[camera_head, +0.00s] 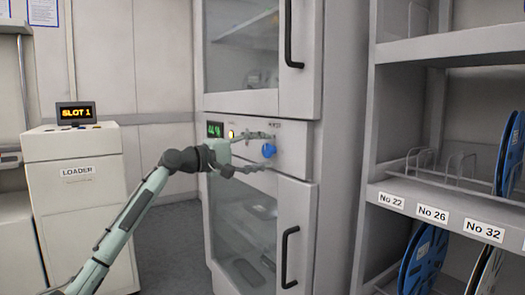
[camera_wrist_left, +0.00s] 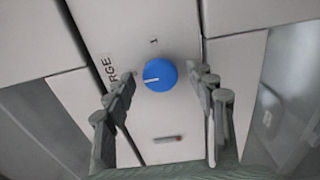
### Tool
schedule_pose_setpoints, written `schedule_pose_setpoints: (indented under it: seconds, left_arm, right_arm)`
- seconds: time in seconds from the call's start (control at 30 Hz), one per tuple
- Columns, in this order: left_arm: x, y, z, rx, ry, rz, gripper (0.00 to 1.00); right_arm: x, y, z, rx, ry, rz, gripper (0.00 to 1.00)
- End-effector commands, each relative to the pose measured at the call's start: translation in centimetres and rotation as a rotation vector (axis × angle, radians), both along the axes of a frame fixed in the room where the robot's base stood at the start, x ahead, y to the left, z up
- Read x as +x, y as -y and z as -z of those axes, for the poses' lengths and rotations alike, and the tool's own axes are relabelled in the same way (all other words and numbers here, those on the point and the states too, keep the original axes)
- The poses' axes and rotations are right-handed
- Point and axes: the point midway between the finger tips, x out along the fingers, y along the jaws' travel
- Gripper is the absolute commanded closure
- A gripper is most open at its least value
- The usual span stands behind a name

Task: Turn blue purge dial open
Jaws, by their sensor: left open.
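The blue purge dial (camera_head: 269,150) is on the grey panel between the upper and lower doors of the cabinet. In the left wrist view the dial (camera_wrist_left: 160,75) is round, with a white pointer line at its lower left, aimed toward the printed word ending in "RGE". A "1" mark is printed on the panel beyond it. My left gripper (camera_head: 268,143) is open in front of the panel. In the left wrist view its fingers (camera_wrist_left: 160,82) stand on either side of the dial; I cannot tell whether they touch it. My right gripper is not in view.
The cabinet's dark door handles (camera_head: 287,256) stick out above and below the panel. A green display (camera_head: 215,129) and a yellow light sit left of the dial. A shelf (camera_head: 415,190) with reels stands at right, and a loader (camera_head: 85,195) at left.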

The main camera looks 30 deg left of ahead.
Motion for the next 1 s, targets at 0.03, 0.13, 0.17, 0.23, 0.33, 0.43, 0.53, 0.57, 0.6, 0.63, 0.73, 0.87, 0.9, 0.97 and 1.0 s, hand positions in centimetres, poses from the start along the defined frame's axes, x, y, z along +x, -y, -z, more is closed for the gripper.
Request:
schedule_pose_setpoints:
  seconds: [0.03,0.13,0.17,0.23,0.33,0.43,0.53,0.57,0.6,0.63,0.73,0.87,0.9,0.97,1.0]
  left_arm:
    - [0.22,0.11,0.01,0.000,0.000,0.000,0.44]
    - [0.35,0.19,0.05,0.000,0.000,0.000,0.44]
    - [0.35,0.19,0.06,0.000,0.000,0.000,0.44]
    - [0.34,0.18,0.07,0.000,-0.001,0.000,0.44]
    - [0.32,0.17,0.08,0.000,-0.001,0.000,0.49]
    - [0.32,0.17,0.08,0.000,-0.001,0.000,0.61]
    - [0.31,0.17,0.08,0.000,-0.001,0.000,0.74]
    - [0.31,0.17,0.08,0.000,-0.001,0.000,0.78]
    - [0.31,0.17,0.08,0.000,-0.001,0.000,0.82]
    - [0.31,0.17,0.09,0.000,-0.001,0.000,0.86]
    - [0.30,0.17,0.10,0.001,-0.001,0.001,0.94]
    - [0.30,0.17,0.12,0.009,0.003,0.001,0.94]
    - [0.30,0.17,0.12,0.014,0.005,0.001,0.94]
    - [0.30,0.18,0.13,0.027,0.010,0.001,0.94]
    - [0.30,0.18,0.14,0.040,0.015,0.001,0.94]
  right_arm:
    - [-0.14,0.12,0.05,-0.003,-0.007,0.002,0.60]
    - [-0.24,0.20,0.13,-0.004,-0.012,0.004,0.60]
    - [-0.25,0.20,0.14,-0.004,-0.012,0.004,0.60]
    - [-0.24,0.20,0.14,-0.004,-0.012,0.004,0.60]
    - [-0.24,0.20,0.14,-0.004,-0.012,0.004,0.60]
    - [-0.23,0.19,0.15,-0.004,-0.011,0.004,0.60]
    - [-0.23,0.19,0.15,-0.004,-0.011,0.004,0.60]
    - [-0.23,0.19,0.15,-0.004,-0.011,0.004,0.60]
    - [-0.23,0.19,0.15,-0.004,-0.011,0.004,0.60]
    - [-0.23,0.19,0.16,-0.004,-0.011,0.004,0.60]
    - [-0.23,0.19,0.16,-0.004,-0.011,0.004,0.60]
    - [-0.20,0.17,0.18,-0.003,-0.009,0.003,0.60]
    - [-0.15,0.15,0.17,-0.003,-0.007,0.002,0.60]
    - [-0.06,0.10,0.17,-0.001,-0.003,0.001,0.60]
    - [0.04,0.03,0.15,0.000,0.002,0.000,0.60]
